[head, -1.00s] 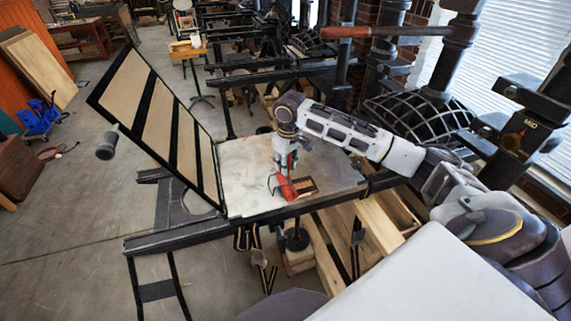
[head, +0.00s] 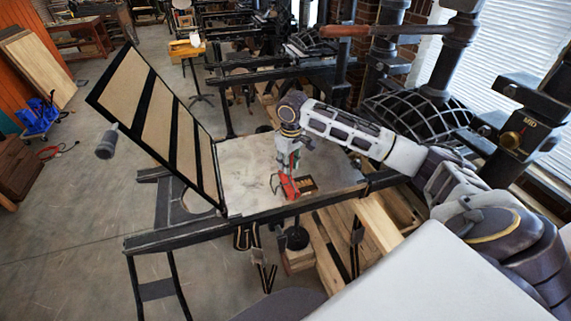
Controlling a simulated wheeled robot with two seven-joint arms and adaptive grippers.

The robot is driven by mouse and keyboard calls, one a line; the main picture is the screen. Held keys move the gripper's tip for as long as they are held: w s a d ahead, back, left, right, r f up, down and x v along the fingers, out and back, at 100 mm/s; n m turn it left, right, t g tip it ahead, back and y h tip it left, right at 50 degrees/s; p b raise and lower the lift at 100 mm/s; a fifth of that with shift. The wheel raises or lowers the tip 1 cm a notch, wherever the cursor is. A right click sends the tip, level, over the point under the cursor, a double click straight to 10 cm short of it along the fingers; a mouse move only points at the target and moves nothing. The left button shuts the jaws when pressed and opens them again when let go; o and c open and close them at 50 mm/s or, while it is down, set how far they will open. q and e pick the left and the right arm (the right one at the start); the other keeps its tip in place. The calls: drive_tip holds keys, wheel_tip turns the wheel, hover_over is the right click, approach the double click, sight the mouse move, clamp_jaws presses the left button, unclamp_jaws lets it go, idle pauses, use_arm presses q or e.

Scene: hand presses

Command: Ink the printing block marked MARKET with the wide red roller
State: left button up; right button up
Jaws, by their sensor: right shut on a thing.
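My right gripper (head: 289,170) points down over the press bed (head: 241,182) and is shut on the red roller (head: 288,187). The roller is low over the bed, at the left end of a small dark-edged printing block (head: 306,184). I cannot tell whether the roller touches the block. The block's marking is too small to read. My left gripper is out of view.
A hinged frame with tan panels (head: 165,113) stands tilted open left of the bed. The press column and its domed black ribbed part (head: 420,112) stand to the right. A long handle (head: 385,31) crosses above. The bed's left part is bare.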

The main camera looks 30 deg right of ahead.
drive_tip(key=shift+s+d, duration=0.15)
drive_tip(key=shift+d, duration=0.45)
drive_tip(key=shift+s+d, duration=0.15)
drive_tip(key=shift+d, duration=0.55)
drive_tip(key=shift+s+d, duration=0.2)
drive_tip(key=shift+d, duration=0.6)
drive_tip(key=shift+s+d, duration=0.2)
drive_tip(key=shift+d, duration=0.7)
drive_tip(key=shift+s+d+r, duration=0.1)
drive_tip(key=shift+s+d, duration=0.1)
drive_tip(key=shift+d, duration=0.6)
drive_tip(key=shift+s+d, duration=0.15)
drive_tip(key=shift+d, duration=0.6)
drive_tip(key=shift+a, duration=0.1)
